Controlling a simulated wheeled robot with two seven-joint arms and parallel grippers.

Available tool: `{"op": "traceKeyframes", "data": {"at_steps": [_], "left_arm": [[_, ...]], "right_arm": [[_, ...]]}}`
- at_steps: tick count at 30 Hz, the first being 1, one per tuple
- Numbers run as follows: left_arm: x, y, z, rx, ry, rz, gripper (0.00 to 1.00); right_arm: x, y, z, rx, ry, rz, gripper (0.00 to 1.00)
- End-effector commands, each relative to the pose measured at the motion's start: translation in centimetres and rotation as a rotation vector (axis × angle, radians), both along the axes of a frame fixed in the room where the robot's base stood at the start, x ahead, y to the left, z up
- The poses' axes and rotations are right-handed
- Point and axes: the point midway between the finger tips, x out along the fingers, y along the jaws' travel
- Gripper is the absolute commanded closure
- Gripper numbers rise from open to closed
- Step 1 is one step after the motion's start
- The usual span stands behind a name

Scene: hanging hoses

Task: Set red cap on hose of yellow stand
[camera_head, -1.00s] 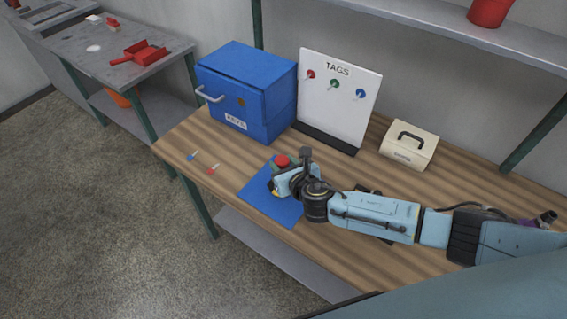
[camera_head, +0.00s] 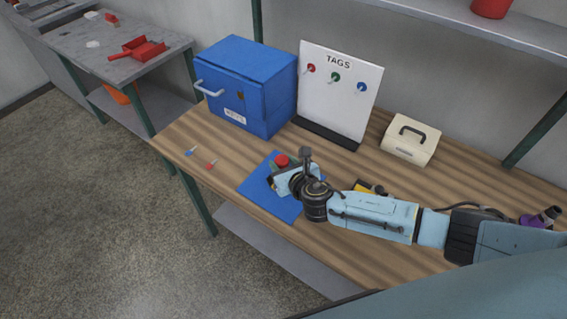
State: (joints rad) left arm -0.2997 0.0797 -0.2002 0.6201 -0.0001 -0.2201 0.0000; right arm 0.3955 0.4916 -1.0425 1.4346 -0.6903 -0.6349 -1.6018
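A small round red piece (camera_head: 282,160), which may be the red cap, shows at the far side of a blue mat (camera_head: 259,188) on the wooden workbench. My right gripper (camera_head: 276,180) reaches in from the right, low over the mat and right beside the red piece. Its fingertips are too small and covered to tell whether they hold the piece. A yellow and black thing (camera_head: 363,187), possibly the yellow stand, shows partly behind my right forearm. I cannot make out a hose on it. My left gripper is not in view.
A blue KEYS box (camera_head: 247,85), a white TAGS board (camera_head: 340,90) and a cream case (camera_head: 411,140) stand along the back. Blue (camera_head: 190,151) and red (camera_head: 211,164) small keys lie left. A purple thing (camera_head: 541,217) stands far right.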

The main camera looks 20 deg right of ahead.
Motion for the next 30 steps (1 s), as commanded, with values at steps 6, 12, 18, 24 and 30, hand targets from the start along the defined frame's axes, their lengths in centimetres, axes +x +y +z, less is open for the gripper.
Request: {"op": "traceKeyframes", "data": {"at_steps": [6,12,18,24,30], "left_arm": [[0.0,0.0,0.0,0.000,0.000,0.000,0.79],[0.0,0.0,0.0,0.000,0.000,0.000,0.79],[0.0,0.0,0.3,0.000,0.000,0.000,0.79],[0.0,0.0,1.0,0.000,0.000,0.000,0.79],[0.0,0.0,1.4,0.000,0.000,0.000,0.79]], "right_arm": [[-0.1,0.0,-0.1,-0.001,0.003,0.000,0.37],[-0.1,0.0,-0.1,-0.001,0.003,0.000,0.37],[-1.1,-0.2,0.4,-0.002,0.003,0.002,0.37],[-4.3,-0.6,1.7,-0.002,0.004,0.003,0.37],[-8.1,-1.1,3.3,0.000,0.005,0.003,0.37]]}}
